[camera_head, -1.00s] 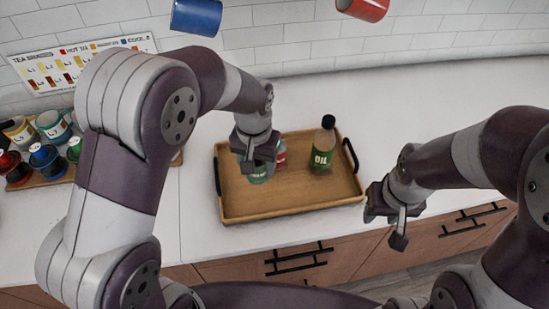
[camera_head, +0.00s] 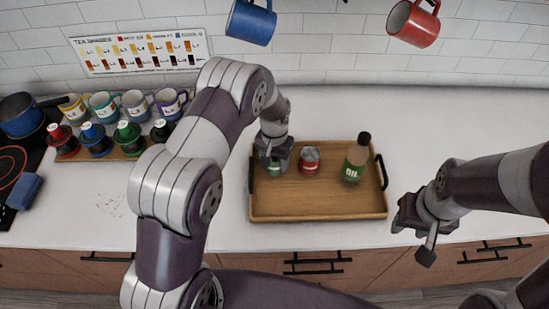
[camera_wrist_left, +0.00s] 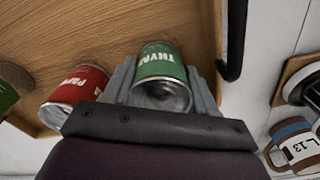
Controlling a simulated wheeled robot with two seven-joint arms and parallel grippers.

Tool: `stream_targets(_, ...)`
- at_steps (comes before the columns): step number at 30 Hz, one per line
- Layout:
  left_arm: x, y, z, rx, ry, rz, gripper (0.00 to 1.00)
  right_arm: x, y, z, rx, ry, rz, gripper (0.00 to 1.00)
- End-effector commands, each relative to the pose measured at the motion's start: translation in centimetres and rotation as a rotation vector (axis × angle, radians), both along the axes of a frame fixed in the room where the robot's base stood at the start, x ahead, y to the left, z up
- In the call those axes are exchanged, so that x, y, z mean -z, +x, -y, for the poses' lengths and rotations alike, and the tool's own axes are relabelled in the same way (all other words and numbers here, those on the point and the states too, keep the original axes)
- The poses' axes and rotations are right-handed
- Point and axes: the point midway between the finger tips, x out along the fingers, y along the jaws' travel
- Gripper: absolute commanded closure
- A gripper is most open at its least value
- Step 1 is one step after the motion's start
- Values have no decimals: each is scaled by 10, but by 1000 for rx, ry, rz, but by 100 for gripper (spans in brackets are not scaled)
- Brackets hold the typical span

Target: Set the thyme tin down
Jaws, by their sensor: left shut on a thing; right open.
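The green thyme tin (camera_head: 275,170) is in the left part of the wooden tray (camera_head: 320,207), mostly hidden by my left gripper (camera_head: 273,160) in the head view. In the left wrist view the thyme tin (camera_wrist_left: 161,75) sits between the two fingers of my left gripper (camera_wrist_left: 163,85), which is shut on it. The tin is at or very near the tray floor; I cannot tell whether it touches. A red tin (camera_head: 309,160) stands just right of it, and also shows in the left wrist view (camera_wrist_left: 76,92). My right gripper (camera_head: 425,235) is open and empty, right of the tray.
Several mugs (camera_head: 135,105) and capped containers (camera_head: 97,138) stand on a board at left, beside a hob. A blue mug (camera_head: 251,22) and a red mug (camera_head: 413,22) hang above.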

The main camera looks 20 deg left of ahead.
Motion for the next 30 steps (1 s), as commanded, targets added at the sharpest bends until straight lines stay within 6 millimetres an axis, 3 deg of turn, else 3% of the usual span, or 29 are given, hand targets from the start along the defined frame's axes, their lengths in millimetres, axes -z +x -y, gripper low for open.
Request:
stream_targets(3, 4, 0, 0, 0, 0, 0, 75, 4, 0, 0, 0, 0, 0, 57)
stream_targets(4, 3, 0, 0, 0, 0, 0, 34, 2, 0, 0, 0, 0, 0, 57)
stream_targets(6, 2, 0, 0, 0, 0, 0, 18, 2, 0, 0, 0, 0, 0, 57)
stream_targets(17, -7, 1, 0, 0, -1, 4, 18, 4, 0, 0, 0, 0, 0, 57)
stream_targets(30, -108, 1, 0, 0, -1, 3, 18, 31, 0, 0, 0, 0, 0, 57)
